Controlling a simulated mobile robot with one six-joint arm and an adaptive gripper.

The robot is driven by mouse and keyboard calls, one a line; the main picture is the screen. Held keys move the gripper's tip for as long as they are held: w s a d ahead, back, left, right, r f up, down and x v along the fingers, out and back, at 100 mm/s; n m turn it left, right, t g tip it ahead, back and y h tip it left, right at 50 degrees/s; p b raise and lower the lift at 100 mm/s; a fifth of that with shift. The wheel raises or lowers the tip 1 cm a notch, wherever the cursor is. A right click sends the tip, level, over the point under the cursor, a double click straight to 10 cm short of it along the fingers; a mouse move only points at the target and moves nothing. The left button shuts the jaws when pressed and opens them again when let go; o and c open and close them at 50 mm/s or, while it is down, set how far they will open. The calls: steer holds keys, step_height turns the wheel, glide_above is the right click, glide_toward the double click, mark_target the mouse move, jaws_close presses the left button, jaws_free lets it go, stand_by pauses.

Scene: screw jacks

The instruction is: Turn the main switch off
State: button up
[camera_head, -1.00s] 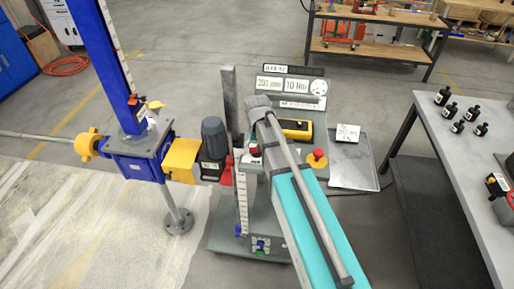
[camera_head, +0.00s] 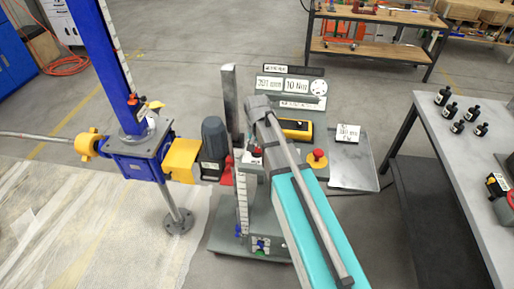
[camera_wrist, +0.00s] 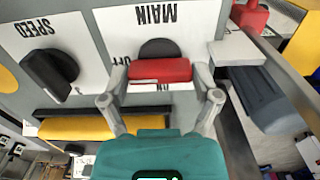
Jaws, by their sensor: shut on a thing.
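The main switch (camera_wrist: 160,70) has a red handle on a black round base, under the upside-down word MAIN in the wrist view. The handle lies across the picture there. Part of an OFF mark shows at its left, and another mark below it is mostly covered. My gripper (camera_wrist: 160,88) has one finger at each end of the red handle and is shut on it. In the head view my gripper (camera_head: 254,148) is over the left part of the control console (camera_head: 312,170). My arm hides most of the switch there.
The SPEED knob (camera_wrist: 50,72) sits beside the switch. A yellow device (camera_head: 295,129) and a red emergency button (camera_head: 317,155) are on the console. A grey motor (camera_head: 213,140) and the blue screw jack (camera_head: 135,155) stand left. A table with black bottles (camera_head: 458,127) stands right.

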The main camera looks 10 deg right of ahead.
steer(key=o, duration=1)
steer(key=shift+c, duration=0.2)
steer(key=shift+n, duration=0.4)
